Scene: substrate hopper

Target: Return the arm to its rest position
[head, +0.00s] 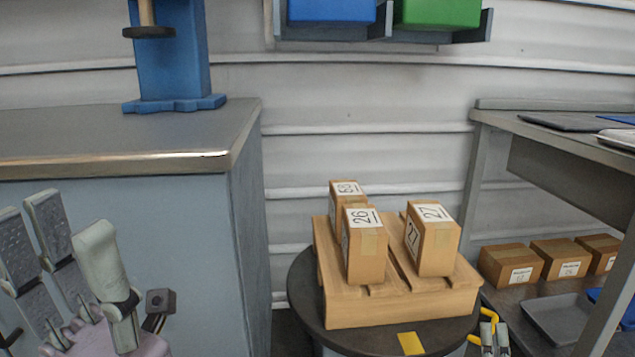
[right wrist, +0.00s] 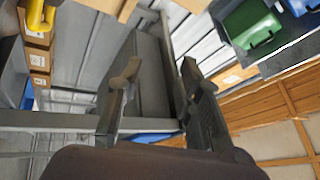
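In the right wrist view the dark fingers of my right gripper (right wrist: 157,85) also stand apart and empty. The rest of the right arm is out of the picture.
A grey cabinet (head: 130,240) stands behind the gripper. A wooden rack (head: 400,308) with numbered boxes (head: 433,240) sits on a round dark stool (head: 305,290). A shelved bench (head: 560,150) is at right. A small grey and yellow item (head: 490,335) is near the stool.

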